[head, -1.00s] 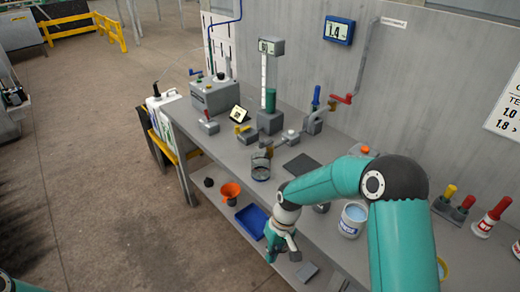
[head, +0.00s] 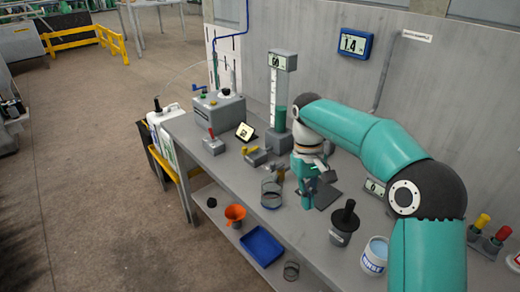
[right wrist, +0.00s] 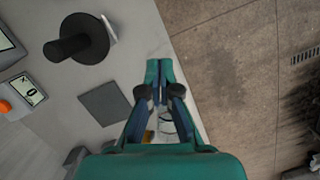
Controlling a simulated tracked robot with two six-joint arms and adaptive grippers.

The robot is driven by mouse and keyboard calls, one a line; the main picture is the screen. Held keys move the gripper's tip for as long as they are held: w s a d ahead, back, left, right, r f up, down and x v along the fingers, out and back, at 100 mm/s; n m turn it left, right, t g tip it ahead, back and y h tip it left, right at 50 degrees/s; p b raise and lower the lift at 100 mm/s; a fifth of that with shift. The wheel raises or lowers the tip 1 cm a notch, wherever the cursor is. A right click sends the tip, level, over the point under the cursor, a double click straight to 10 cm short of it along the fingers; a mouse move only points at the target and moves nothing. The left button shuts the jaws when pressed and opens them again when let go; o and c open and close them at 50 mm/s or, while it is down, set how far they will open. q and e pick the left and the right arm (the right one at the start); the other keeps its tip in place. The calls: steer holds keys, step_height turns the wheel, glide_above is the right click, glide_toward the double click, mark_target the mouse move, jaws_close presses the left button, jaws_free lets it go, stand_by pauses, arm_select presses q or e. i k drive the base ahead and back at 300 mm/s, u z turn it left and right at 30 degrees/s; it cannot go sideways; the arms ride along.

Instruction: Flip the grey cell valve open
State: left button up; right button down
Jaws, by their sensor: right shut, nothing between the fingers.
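I cannot tell for sure which part is the grey cell valve. A small grey block with a yellow lever (head: 251,153) and a grey block with a red lever (head: 212,143) stand on the bench. A grey cell with a tall gauge tube (head: 279,108), green at its lower part, stands behind them, its right side partly hidden by my right arm. My right gripper (head: 305,203) is shut and empty, pointing down over the bench, right of the wire-rimmed jar (head: 271,194). It also shows in the right wrist view (right wrist: 159,68). My left gripper is out of view.
A dark flat plate (right wrist: 105,103) lies near the gripper. A black-handled plug (head: 344,223) and a white tub (head: 374,256) stand to the right. A grey box (head: 220,109) stands at the back left. An orange funnel (head: 235,213) and blue tray (head: 262,246) are below.

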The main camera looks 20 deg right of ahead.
mark_target(281, 167)
steer(key=i, duration=1.15)
steer(key=z, duration=0.05)
